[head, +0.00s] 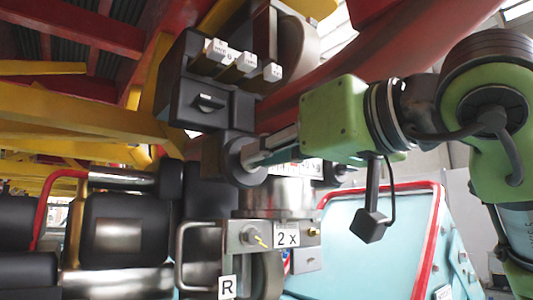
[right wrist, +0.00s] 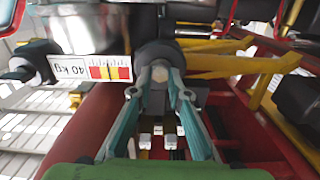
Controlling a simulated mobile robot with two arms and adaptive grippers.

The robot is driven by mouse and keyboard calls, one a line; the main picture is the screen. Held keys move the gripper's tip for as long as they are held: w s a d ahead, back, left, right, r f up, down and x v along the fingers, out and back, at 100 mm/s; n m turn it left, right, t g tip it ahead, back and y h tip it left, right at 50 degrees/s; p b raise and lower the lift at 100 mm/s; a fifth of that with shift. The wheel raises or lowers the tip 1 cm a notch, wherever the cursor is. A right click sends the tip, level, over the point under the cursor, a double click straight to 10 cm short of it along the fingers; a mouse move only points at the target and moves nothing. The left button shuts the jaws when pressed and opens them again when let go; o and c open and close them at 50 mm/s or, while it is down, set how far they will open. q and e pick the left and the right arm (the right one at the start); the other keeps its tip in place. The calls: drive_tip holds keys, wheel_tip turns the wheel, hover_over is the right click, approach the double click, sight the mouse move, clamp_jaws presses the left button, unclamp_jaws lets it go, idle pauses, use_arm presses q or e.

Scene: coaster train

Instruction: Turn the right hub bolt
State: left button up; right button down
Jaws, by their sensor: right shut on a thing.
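My right gripper (head: 258,153) reaches in from the right in the head view, its fingertips at a round black hub (head: 240,160). In the right wrist view, the right gripper (right wrist: 160,84) has its two teal fingers shut on a metal bolt (right wrist: 160,74), one finger on each side of the bolt head. The bolt sits in the middle of the black hub (right wrist: 160,54). In the head view the fingertips and hub hide the bolt. My left gripper is in neither view.
A metal cylinder (head: 275,198) with a 40 kg label (right wrist: 91,68) is close beside the hub. Below it is a bracket with a "2 x" label (head: 287,235) and an "R" tag (head: 227,288). A black box with labelled blocks (head: 208,100) stands above. Black seats (head: 125,235) are at left.

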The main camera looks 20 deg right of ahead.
drive_tip(key=m+b, duration=0.2)
drive_tip(key=m, duration=0.5)
drive_tip(key=m+b, duration=0.1)
drive_tip(key=m, duration=0.6)
drive_tip(key=m+b, duration=0.2)
drive_tip(key=m, duration=0.5)
drive_tip(key=shift+d+f+m+b, duration=0.1)
drive_tip(key=shift+f+m+b, duration=0.2)
drive_tip(key=shift+f+m, duration=0.1)
drive_tip(key=m+b, duration=0.1)
drive_tip(key=m, duration=0.3)
drive_tip(key=shift+b, duration=0.35)
drive_tip(key=shift+w+m+b, duration=0.1)
drive_tip(key=shift+m+b, duration=0.45)
drive_tip(key=shift+m, duration=1.15)
drive_tip(key=shift+f, duration=0.1)
drive_tip(key=c, duration=1.9)
unclamp_jaws()
